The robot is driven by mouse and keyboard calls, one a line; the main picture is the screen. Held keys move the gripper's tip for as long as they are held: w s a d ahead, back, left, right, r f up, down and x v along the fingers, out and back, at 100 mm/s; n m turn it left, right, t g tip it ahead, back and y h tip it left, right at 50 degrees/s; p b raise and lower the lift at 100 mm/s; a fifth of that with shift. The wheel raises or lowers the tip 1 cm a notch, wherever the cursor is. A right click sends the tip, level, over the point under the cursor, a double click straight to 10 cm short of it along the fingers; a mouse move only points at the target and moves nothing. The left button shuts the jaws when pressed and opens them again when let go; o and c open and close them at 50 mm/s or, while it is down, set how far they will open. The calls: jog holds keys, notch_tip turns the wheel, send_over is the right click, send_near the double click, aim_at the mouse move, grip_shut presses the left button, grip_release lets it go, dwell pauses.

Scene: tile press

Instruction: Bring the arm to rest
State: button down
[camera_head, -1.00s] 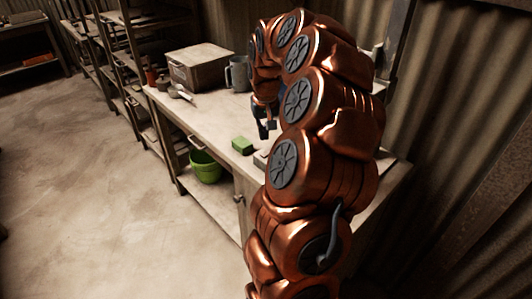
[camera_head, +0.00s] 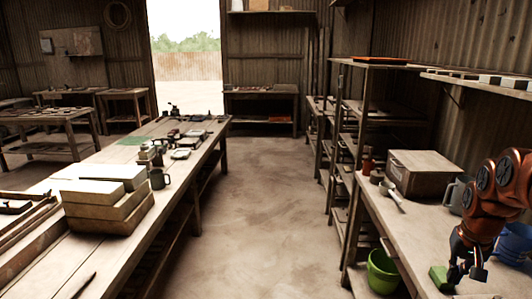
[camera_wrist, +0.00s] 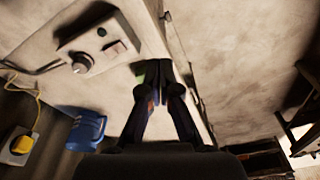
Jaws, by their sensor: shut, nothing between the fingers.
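My gripper (camera_head: 467,272) hangs pointing down over the right-hand bench in the head view, at the end of my copper-coloured arm. Its fingers are shut with nothing between them. The dark fingers also show in the wrist view (camera_wrist: 161,80), converging over the pale bench top. A green block (camera_head: 438,278) lies on the bench just left of my gripper in the head view. The block is mostly hidden behind the fingers in the wrist view. Most of my arm is cut off by the right edge of the head view.
The right bench holds a box (camera_head: 425,175) and a grey mug (camera_head: 457,194). A green bucket (camera_head: 382,272) stands below it. In the wrist view, a control box with a knob (camera_wrist: 98,48) and a blue jug (camera_wrist: 87,131) are near. The floor aisle (camera_head: 265,200) is clear.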

jog(key=s+a+n+g, duration=0.1)
jog(key=s+a+n, duration=0.1)
jog(key=s+a, duration=0.45)
jog(key=s+a+n, duration=0.1)
jog(key=s+a, duration=0.2)
jog(key=a, duration=0.7)
jog(key=s+a+n+g, duration=0.15)
jog(key=s+a, duration=0.25)
jog(key=a, duration=0.4)
jog(key=s+a+f+n+p, duration=0.1)
jog(key=s+a, duration=0.3)
jog(key=s, duration=0.6)
jog(key=shift+s+f+y, duration=0.3)
jog(key=shift+s+f, duration=0.1)
jog(key=shift+f, duration=0.15)
jog(key=shift+d+g, duration=0.2)
jog(key=shift+g, duration=0.05)
